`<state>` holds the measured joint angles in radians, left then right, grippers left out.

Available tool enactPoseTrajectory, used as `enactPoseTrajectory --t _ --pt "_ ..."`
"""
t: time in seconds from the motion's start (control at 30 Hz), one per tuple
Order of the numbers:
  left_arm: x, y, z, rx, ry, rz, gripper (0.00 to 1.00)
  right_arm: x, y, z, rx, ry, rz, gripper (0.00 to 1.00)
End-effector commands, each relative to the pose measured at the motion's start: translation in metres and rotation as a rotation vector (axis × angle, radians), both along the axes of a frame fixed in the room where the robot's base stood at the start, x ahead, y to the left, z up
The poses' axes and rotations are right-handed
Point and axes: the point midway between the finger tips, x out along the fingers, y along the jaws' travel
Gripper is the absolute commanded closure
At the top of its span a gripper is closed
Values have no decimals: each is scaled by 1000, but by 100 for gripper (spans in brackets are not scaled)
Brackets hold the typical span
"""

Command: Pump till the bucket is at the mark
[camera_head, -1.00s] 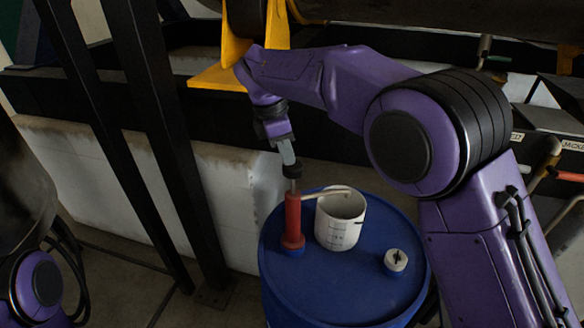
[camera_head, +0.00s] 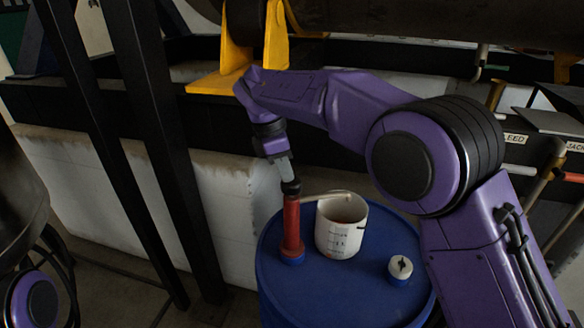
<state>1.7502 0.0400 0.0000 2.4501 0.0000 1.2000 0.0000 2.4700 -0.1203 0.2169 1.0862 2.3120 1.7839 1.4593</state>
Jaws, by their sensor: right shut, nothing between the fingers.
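A red hand pump (camera_head: 291,228) stands upright on a blue drum (camera_head: 340,292). Its black handle (camera_head: 290,187) sits low, close to the top of the red body. A pale spout (camera_head: 325,195) runs from the pump to a white bucket (camera_head: 341,235) on the drum top. The bucket has dark markings on its outside, too small to read surely; some brownish liquid seems to show inside. My right gripper (camera_head: 286,172) points down right at the pump handle, shut with nothing between its fingers. My left gripper is not visible; only part of my left arm shows at lower left.
A pale cap (camera_head: 399,268) stands on the drum's right side. Dark posts (camera_head: 165,130) rise left of the drum. A yellow bracket (camera_head: 235,65) and pale blocks (camera_head: 215,205) lie behind. Pipes and labelled fittings (camera_head: 545,150) are at right.

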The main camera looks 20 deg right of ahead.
Motion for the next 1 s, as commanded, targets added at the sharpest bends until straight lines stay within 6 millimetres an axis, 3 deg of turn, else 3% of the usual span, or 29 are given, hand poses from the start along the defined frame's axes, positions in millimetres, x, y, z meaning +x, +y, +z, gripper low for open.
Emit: enactPoseTrajectory --t 0.2,0.57,0.8,1.0 --pt "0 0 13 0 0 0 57 4 28 10 3 4 2 100" --pt "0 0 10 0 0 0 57 4 31 16 2 2 1 100" --pt "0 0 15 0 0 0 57 6 44 66 3 -2 1 100" --pt "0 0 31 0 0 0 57 7 53 104 0 0 0 100"
